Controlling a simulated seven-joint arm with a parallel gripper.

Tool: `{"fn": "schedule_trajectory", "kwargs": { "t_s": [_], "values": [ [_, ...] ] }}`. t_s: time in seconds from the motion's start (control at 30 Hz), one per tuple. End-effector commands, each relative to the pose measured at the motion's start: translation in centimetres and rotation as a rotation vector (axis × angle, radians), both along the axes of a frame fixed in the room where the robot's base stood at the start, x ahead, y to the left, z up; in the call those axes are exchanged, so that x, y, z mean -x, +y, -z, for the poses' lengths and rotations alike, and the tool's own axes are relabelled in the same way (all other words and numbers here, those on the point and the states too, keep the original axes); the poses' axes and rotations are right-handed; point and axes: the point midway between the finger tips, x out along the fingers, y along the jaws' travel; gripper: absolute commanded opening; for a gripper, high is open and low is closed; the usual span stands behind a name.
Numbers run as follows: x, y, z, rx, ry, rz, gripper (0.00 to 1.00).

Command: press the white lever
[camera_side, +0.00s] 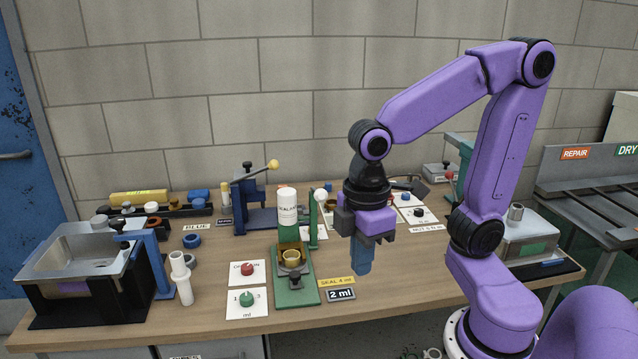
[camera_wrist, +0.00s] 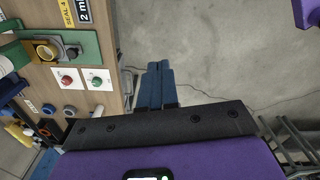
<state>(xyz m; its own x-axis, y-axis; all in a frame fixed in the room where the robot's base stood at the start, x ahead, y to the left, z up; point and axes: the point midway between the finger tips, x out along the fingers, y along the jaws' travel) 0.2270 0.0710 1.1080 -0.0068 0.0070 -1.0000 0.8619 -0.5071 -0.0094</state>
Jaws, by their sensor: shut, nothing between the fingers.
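A white ball-ended lever (camera_side: 321,195) stands at the top of a green upright, beside a white bottle (camera_side: 288,205), in the side view. The green base (camera_side: 297,292) below carries a brass cup (camera_side: 291,257). The green fixture (camera_wrist: 88,48) also shows at the upper left of the wrist view, but I cannot make out the lever there. My gripper (camera_side: 361,270) points down with its blue fingers together and empty, apart from the lever and to its right in the side view. In the wrist view the fingertips (camera_wrist: 156,66) appear against the floor, just beyond the table edge.
A blue press (camera_side: 255,213) with a yellow-knobbed lever stands behind left. Red (camera_side: 247,269) and green (camera_side: 246,299) knobs sit on white cards left of the green base. A metal basin (camera_side: 85,256) is at far left. A "2 ml" label (camera_side: 341,294) lies near the front edge.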

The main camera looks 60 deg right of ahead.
Motion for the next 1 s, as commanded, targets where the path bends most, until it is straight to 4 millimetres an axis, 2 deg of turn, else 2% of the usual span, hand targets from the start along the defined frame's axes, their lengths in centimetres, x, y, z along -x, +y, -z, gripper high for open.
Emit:
{"fn": "schedule_trajectory", "kwargs": {
  "t_s": [0.03, 0.23, 0.47, 0.7, 1.0],
  "values": [
    [-1.5, 0.2, -0.7, 0.002, 0.003, 0.018, 0.00],
    [-7.0, -0.4, -3.5, 0.011, 0.026, 0.062, 0.00],
    [-13.0, -2.7, -6.4, 0.012, 0.055, 0.108, 0.00],
    [-18.5, -7.0, -9.1, 0.002, 0.085, 0.155, 0.00],
    [-23.1, -14.4, -12.1, -0.024, 0.119, 0.211, 0.00]
  ]
}}
